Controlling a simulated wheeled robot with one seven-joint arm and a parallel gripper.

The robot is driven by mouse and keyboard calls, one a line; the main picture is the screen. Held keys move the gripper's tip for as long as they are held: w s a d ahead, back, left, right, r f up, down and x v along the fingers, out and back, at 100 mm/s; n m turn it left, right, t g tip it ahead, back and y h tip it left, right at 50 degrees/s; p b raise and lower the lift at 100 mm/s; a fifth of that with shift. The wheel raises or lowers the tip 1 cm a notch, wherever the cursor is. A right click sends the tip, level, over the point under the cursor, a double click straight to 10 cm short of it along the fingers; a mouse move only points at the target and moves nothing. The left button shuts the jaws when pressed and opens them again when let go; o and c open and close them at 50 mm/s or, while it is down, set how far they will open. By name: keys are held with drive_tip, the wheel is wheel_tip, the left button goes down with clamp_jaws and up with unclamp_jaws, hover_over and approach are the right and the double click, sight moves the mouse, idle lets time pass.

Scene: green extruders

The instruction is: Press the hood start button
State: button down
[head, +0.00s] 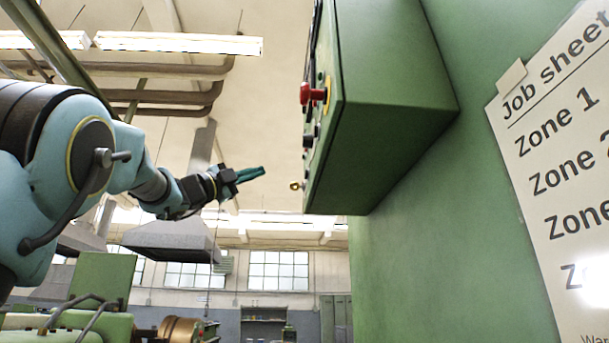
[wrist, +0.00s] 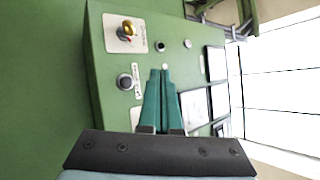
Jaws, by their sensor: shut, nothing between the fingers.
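A green control box (head: 385,105) sticks out from a green machine wall, its panel seen almost edge-on in the head view. It carries a red knob (head: 312,94), a dark button (head: 309,141) and a small brass-coloured part (head: 296,186). In the wrist view the panel (wrist: 112,60) shows a dark round button (wrist: 124,81) with a label and small round controls (wrist: 160,46). The labels are too small to read, so I cannot tell which is the hood start button. My gripper (head: 263,171), with teal fingers, is shut and empty, pointing at the panel, apart from it in the head view.
A gold and red knob (wrist: 127,30) sits on a pale plate in the wrist view. Dark-framed panes (wrist: 195,107) lie right of the fingers. A job sheet (head: 560,160) hangs on the machine wall at right. Air between gripper and panel is clear.

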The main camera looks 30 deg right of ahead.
drive_tip(key=s+d, duration=0.3)
drive_tip(key=d, duration=0.4)
drive_tip(key=shift+s+d, duration=0.25)
drive_tip(key=shift+d, duration=0.1)
drive_tip(key=shift+d, duration=0.1)
idle(1.8)
drive_tip(key=shift+s+d, duration=0.2)
drive_tip(key=shift+d, duration=0.1)
drive_tip(key=shift+s+d+b, duration=0.15)
drive_tip(key=shift+d+b, duration=0.2)
idle(0.8)
drive_tip(key=shift+w+a, duration=0.3)
drive_tip(key=shift+a, duration=0.45)
drive_tip(key=shift+w+a, duration=0.35)
drive_tip(key=shift+a, duration=0.4)
drive_tip(key=shift+w+a, duration=0.35)
drive_tip(key=shift+a, duration=0.4)
drive_tip(key=shift+w+a, duration=0.35)
drive_tip(key=shift+a, duration=0.4)
